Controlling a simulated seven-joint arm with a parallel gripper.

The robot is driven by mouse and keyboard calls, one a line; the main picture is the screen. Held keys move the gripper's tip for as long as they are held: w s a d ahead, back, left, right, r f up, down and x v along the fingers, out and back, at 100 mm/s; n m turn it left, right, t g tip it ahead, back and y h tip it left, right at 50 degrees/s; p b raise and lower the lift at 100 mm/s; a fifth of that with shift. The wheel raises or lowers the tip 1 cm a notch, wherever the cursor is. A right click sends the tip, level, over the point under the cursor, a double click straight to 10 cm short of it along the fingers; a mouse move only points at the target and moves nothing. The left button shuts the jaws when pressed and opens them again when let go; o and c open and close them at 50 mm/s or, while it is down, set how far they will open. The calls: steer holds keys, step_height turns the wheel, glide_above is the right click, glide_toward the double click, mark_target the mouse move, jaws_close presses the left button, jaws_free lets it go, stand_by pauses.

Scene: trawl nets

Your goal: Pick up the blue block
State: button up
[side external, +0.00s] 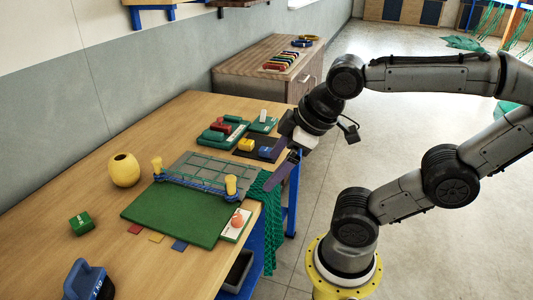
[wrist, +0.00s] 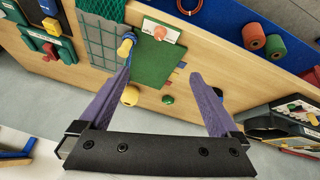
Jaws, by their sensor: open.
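The blue block (side external: 264,152) lies on a dark tray (side external: 254,158) near the table's right edge, beside a yellow block (side external: 246,145). In the wrist view, what looks like the blue block (wrist: 47,6) is at the upper left edge, partly cut off, near the yellow block (wrist: 50,25). My gripper (side external: 281,166) has purple fingers spread apart with nothing between them. In the side view it hangs at the table's right edge, close to the tray. In the wrist view my gripper (wrist: 162,73) points toward the green board, with the blue block well to its left.
A grey and green board (side external: 175,212) with a blue rail and yellow posts lies in front. A yellow pot (side external: 124,170), a green block (side external: 81,223) and a blue weight (side external: 88,281) are at left. Green netting (side external: 262,215) hangs off the edge.

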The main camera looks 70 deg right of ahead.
steer(key=w+d+r+n+h, duration=0.3)
steer(key=w+d+n, duration=0.3)
steer(key=w+n, duration=0.15)
steer(key=n+g+h, duration=0.3)
steer(key=n+g, duration=0.3)
steer(key=n, duration=0.2)
glide_above(266, 149)
steer(key=a, duration=0.4)
steer(key=shift+m, duration=0.25)
steer(key=f, duration=1.8)
steer(key=shift+w, duration=0.3)
steer(key=shift+s+x, duration=0.2)
steer(key=shift+x, duration=1.25)
steer(key=shift+s+x, duration=0.15)
steer(key=shift+x, duration=1.25)
steer(key=shift+d+r, duration=0.15)
steer(key=shift+d, duration=0.05)
steer(key=c, duration=1.4)
